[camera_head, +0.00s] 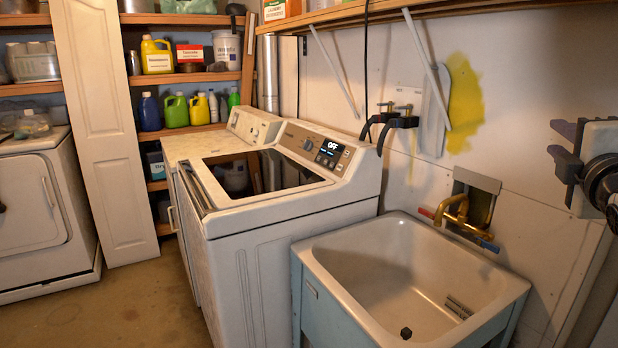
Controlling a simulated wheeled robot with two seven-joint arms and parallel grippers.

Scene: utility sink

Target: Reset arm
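My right gripper (556,142) shows at the right edge, raised in front of the wall, above and to the right of the sink. Its two dark fingers are apart, with nothing seen between them. My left gripper is not in view. The utility sink (330,285) has a blue-grey body and a pale basin with a dark drain. A brass faucet (458,213) with a red and a blue handle is mounted on the wall behind it. The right gripper touches neither the sink nor the faucet.
A white washer (265,260) with a dark glass lid stands left of the sink; its display reads OFF. Another white appliance (35,205) is at far left. Shelves (190,85) hold several bottles. An overhead shelf (330,15) has slanted brackets. The floor (140,305) at front left is clear.

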